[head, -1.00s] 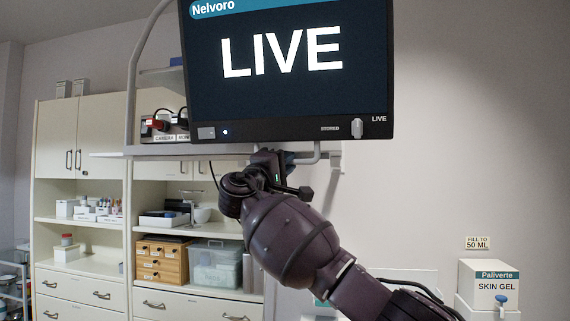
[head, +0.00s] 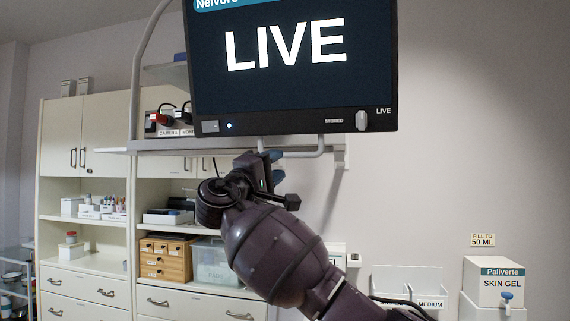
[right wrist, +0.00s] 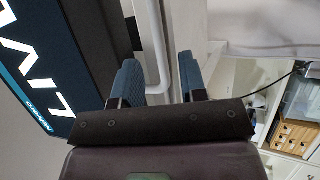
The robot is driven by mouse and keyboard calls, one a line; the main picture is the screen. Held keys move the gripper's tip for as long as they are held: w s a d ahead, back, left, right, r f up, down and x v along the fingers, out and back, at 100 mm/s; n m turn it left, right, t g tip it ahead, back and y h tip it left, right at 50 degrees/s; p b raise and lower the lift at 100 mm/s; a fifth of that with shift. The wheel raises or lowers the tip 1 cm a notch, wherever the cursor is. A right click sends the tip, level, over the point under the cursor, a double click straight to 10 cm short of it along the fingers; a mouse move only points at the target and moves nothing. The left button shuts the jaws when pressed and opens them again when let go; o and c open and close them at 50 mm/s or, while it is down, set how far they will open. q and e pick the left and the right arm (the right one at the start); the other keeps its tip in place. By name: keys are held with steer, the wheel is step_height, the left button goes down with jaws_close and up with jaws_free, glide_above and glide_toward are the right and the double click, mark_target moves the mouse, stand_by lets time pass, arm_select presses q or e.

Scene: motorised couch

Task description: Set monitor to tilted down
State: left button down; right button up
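The monitor (head: 290,90), a dark screen reading LIVE, hangs high in the head view, its top cut off. Part of its screen also shows at the left of the right wrist view (right wrist: 40,60). A pale U-shaped bar handle (head: 310,153) hangs under its lower edge. My right gripper (head: 270,163) is just below the monitor, at the handle's left part. In the right wrist view its blue fingers (right wrist: 158,78) are apart, and the pale bar (right wrist: 157,40) appears between them; I cannot tell how deep it sits. My left gripper is not in view.
A wall shelf (head: 220,146) with small devices runs behind the monitor at the left. Cabinets (head: 85,140) with boxes and a wooden drawer unit (head: 165,259) stand behind. A skin gel box (head: 498,282) is at lower right. The wall right of the monitor is bare.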

steer(key=shift+b+v, duration=0.3)
steer(key=shift+v, duration=2.05)
